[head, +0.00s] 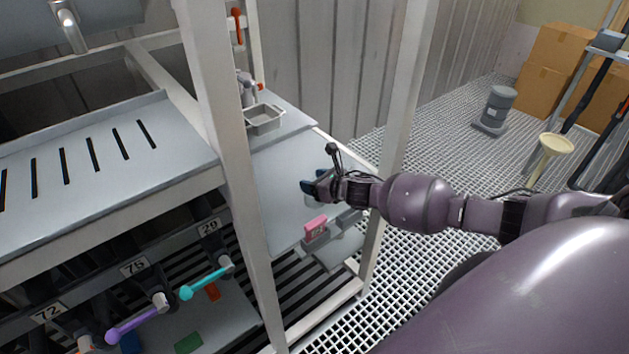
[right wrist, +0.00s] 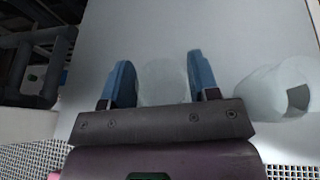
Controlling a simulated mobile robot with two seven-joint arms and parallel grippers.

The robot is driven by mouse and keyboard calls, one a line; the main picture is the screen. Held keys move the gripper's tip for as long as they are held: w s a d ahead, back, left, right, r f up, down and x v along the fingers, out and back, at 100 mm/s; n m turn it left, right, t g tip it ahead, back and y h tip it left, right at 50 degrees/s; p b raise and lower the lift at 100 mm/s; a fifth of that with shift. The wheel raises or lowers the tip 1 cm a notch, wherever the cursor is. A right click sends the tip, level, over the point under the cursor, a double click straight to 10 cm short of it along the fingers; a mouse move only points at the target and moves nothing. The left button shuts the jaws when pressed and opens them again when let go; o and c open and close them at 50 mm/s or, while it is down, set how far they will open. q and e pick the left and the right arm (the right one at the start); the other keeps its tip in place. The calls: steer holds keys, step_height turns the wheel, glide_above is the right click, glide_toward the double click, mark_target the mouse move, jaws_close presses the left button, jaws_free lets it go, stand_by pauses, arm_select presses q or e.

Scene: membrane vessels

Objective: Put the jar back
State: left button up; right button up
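My right gripper (head: 312,188) is low over the pale panel inside the rack. In the right wrist view its two blue fingers (right wrist: 162,75) stand apart, with a pale, see-through jar (right wrist: 163,85) filling the gap between them. The jar's sides appear to meet both fingers, and its outline is faint against the panel. A second clear, hollow cylinder (right wrist: 262,90) is to the right of the fingers, apart from them, its open end showing. In the head view the jar is mostly hidden by the gripper. My left gripper is not in view.
A white rack post (head: 222,150) stands left of the gripper, another (head: 398,120) to its right. A pink block (head: 315,227) sits near the panel's front edge. A grey tray (head: 264,119) is behind. Slotted shelf (head: 100,150) and numbered compartments with coloured handles (head: 206,283) are left.

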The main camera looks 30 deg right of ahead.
steer(key=o, duration=0.3)
steer(key=shift+r, duration=0.1)
steer(key=v, duration=1.2)
steer(key=s+a+f+n+h, duration=0.1)
steer(key=s+a+f+n, duration=0.2)
steer(key=s+n, duration=0.3)
steer(key=s+a+f+n+g+h, duration=0.1)
steer(key=s+a+f+n, duration=0.3)
steer(key=n, duration=1.2)
steer(key=s+a+f+n+h, duration=0.1)
steer(key=s+a+f+n, duration=0.3)
steer(key=n, duration=0.8)
steer(key=shift+s+a+g+p, duration=0.4)
steer(key=shift+s+a, duration=0.55)
steer(key=shift+s, duration=1.45)
steer(key=shift+f, duration=0.15)
